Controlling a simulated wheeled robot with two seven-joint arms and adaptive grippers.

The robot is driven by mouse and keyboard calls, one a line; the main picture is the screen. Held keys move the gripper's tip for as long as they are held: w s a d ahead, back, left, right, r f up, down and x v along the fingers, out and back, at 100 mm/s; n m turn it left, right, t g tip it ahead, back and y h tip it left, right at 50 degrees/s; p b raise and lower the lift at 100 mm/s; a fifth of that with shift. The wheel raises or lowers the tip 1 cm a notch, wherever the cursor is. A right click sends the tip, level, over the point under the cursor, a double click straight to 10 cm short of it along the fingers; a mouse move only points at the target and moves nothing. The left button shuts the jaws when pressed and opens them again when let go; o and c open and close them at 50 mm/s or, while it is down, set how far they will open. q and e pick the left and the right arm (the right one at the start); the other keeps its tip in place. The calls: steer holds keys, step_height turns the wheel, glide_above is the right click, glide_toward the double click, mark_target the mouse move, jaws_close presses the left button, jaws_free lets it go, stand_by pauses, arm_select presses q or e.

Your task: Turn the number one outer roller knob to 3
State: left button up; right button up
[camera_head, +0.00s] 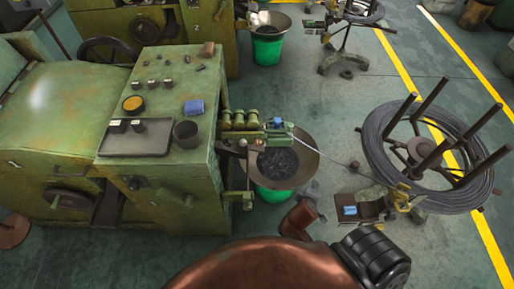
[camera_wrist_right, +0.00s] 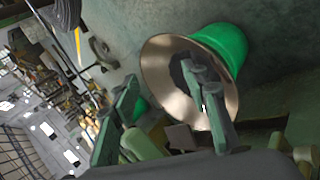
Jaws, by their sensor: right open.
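The green machine (camera_head: 160,180) stands at the left in the head view. A row of yellowish-green rollers (camera_head: 238,120) sticks out of its right side, beside a small blue part (camera_head: 276,123). I cannot tell which piece is the number one outer roller knob, and no number marks are readable. My right gripper (camera_wrist_right: 160,74) shows in the right wrist view with its two fingers wide apart and nothing between them. Behind the fingers is a metal pan (camera_wrist_right: 166,85) on a green bucket (camera_wrist_right: 226,46). My left gripper is not in view.
The pan (camera_head: 307,160) and green bucket (camera_head: 277,188) stand below the rollers in the head view. A wire coil on a pronged stand (camera_head: 377,150) is at the right, its wire running towards the rollers.

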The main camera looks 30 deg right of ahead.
steer(key=w+d+r+n+t+h, duration=0.1)
steer(key=w+r+n+h, duration=0.15)
steer(key=w+n, duration=0.2)
steer(key=n+t, duration=1)
steer(key=n, duration=0.8)
glide_toward(257, 145)
steer(key=x, duration=0.2)
steer(key=shift+m+y, duration=0.25)
steer(key=shift+y, duration=0.2)
steer(key=x, duration=0.6)
steer(key=shift+w+d+r, duration=0.15)
steer(key=shift+d+r, duration=0.1)
steer(key=shift+d, duration=0.1)
jaws_close()
